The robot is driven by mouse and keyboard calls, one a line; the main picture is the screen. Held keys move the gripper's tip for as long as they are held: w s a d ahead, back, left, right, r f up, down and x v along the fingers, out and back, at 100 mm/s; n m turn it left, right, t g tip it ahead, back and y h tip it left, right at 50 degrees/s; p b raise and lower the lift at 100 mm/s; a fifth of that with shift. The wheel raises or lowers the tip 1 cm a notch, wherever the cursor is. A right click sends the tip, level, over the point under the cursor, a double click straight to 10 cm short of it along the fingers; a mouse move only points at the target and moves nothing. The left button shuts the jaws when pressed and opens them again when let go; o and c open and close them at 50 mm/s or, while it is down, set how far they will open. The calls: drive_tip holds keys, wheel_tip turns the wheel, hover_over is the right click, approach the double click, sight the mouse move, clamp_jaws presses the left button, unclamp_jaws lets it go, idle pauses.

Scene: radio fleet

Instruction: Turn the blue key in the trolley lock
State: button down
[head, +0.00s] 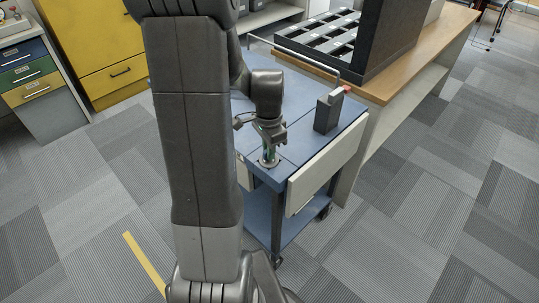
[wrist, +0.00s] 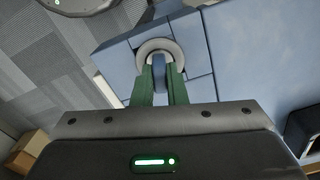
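The blue key (wrist: 160,68) stands in the round grey trolley lock (wrist: 143,49) in the wrist view. My gripper (wrist: 160,75) has its two green fingers on either side of the key, and they appear to press against it. The key's lower part is hidden by the fingers and the gripper body. In the head view my gripper (head: 268,154) points down over the lock (head: 264,164) on the front corner of the blue trolley (head: 297,150). The key itself is hard to make out there.
A dark upright box (head: 327,113) with a red part stands on the trolley top. A wooden bench (head: 432,50) with a dark rack of compartments is behind it. A yellow cabinet (head: 100,50) and a drawer unit (head: 38,85) stand at the left. The carpet on both sides is mostly clear.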

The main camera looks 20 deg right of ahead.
idle(0.3)
drive_tip(key=n, duration=0.5)
drive_tip(key=shift+n, duration=0.4)
drive_tip(key=shift+n, duration=0.4)
drive_tip(key=n, duration=0.5)
drive_tip(key=shift+p, duration=0.3)
drive_tip(key=shift+n, duration=0.5)
drive_tip(key=n, duration=0.4)
drive_tip(key=shift+n, duration=0.3)
